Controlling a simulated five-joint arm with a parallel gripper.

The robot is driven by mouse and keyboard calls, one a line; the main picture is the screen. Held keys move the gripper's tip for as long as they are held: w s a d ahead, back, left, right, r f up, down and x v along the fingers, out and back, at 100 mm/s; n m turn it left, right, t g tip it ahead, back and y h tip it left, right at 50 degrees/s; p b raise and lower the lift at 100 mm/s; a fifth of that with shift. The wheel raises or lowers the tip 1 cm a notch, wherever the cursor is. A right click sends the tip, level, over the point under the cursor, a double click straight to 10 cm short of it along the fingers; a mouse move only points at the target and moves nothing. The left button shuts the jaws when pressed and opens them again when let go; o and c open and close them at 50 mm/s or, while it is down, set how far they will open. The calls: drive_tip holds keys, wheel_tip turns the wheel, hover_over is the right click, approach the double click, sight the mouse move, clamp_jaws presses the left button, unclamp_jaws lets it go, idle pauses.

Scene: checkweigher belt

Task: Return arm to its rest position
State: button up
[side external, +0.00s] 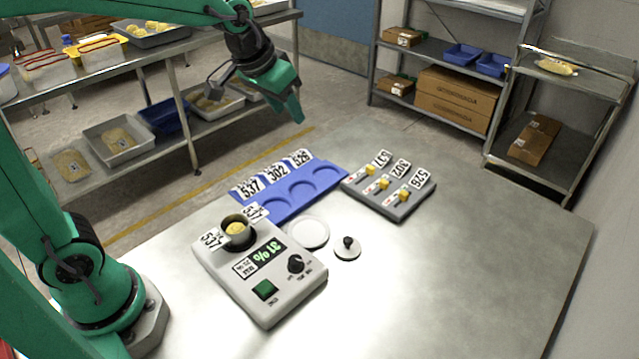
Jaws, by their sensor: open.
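My green gripper (291,108) hangs in the air above the far edge of the steel table, behind the blue tray. It is open and I see nothing in it. My arm reaches in from the left and over the top left of the side external view.
On the table (460,265) stand a grey device (290,295) reading 31% with a cup (237,232), a white disc (309,233), a knobbed lid (347,250), a blue tray (277,212) with round recesses, and a grey slider block (400,209). The table's right side is clear.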

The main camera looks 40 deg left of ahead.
drive_tip(key=s+a+f, duration=0.1)
drive_tip(key=s+a, duration=0.1)
drive_tip(key=s, duration=1.6)
drive_tip(key=shift+s, duration=0.25)
